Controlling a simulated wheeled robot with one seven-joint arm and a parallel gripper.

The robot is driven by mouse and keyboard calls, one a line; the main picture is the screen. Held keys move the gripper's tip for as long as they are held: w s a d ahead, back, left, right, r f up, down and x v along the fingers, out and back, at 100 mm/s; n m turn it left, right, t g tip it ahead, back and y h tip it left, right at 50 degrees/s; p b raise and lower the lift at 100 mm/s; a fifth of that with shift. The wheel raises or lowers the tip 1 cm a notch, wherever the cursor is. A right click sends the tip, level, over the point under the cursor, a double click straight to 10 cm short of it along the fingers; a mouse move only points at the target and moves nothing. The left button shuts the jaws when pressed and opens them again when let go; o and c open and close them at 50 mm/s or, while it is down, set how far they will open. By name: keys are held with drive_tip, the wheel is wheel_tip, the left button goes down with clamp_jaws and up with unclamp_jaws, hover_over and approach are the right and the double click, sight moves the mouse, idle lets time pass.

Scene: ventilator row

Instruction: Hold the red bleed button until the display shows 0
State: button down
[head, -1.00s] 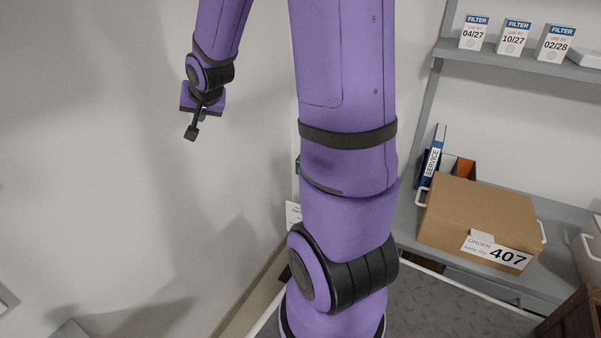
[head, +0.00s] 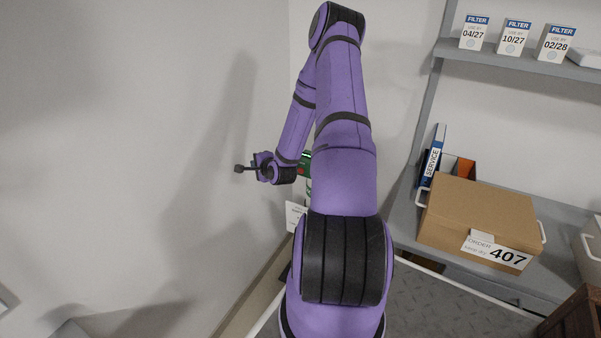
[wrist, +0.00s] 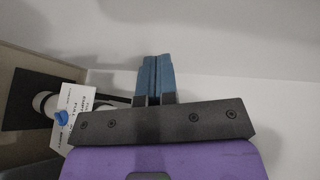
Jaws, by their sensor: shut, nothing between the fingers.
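My gripper (wrist: 153,66) shows in the wrist view as two blue fingers pressed together, with nothing between them and a pale wall beyond. In the head view my wrist end is left of my upper arm, in front of the bare wall; the fingers cannot be made out there. A small green thing with a red patch (head: 304,168) is partly hidden behind my arm, just right of my wrist. I cannot tell if the red patch is the bleed button. No display can be made out in either view.
In the wrist view a white printed tag (wrist: 74,108) and a blue knob (wrist: 62,117) are at the left. A cardboard box (head: 478,220) stands on the grey bench at right, near a service binder (head: 433,160). Filter boxes (head: 515,38) stand on a shelf. The left wall is clear.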

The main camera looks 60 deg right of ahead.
sight(301, 171)
drive_tip(key=s+d+f+m+h, duration=0.4)
drive_tip(key=s+f+m, duration=0.4)
drive_tip(key=f+m, duration=0.2)
drive_tip(key=shift+s+d+f+m+h, duration=0.2)
drive_tip(key=shift+s+m+h, duration=0.15)
drive_tip(key=shift+h, duration=0.55)
drive_tip(key=shift+d, duration=0.1)
drive_tip(key=d, duration=0.8)
drive_tip(key=shift+w+d, duration=0.25)
drive_tip(key=shift+w, duration=0.1)
drive_tip(key=shift+d, duration=0.2)
idle(0.8)
drive_tip(key=shift+d, duration=0.25)
drive_tip(key=shift+d, duration=0.3)
idle(2.5)
